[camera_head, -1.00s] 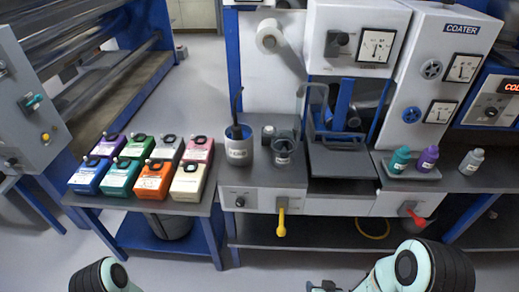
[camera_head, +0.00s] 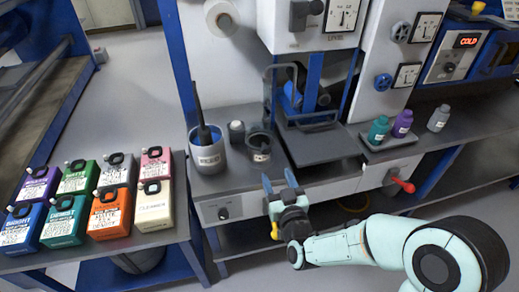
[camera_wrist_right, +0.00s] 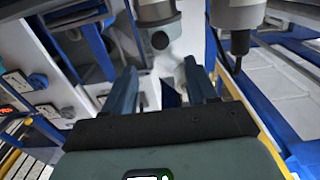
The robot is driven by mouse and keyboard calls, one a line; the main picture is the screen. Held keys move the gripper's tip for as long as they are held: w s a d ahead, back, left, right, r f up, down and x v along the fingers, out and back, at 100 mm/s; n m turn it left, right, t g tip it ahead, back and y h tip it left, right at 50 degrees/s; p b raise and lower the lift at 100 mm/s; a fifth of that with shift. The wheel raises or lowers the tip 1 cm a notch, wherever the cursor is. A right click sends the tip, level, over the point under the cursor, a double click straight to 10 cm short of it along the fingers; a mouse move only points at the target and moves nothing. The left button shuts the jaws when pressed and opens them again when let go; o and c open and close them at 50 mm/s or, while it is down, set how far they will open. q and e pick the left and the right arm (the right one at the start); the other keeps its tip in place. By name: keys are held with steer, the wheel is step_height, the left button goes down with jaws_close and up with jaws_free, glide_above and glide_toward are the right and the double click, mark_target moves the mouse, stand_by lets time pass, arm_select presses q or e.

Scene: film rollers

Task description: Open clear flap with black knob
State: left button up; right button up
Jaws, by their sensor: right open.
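The coater's roller bay stands behind the tray at centre in the head view. A grey looped frame (camera_head: 268,92) rises at its left side. A small dark round knob (camera_head: 323,98) shows in front of the blue rollers. I cannot make out the clear flap's edges; it may be the see-through area around that knob. My right gripper (camera_head: 279,181) is open and empty, fingers pointing up toward the machine. It is near the bench's front edge, below and left of the bay, apart from the knob. Its fingers also show in the right wrist view (camera_wrist_right: 163,90). My left gripper is out of view.
A grey pot with a dark tool (camera_head: 207,155) and a cup (camera_head: 260,148) stand left of the dark tray (camera_head: 322,147). Small bottles (camera_head: 378,130) stand at right. Several coloured cans (camera_head: 110,211) fill the left table. A red lever (camera_head: 403,185) sticks out at right.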

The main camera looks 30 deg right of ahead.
mark_target(267, 151)
steer(key=x, duration=1.2)
jaws_close()
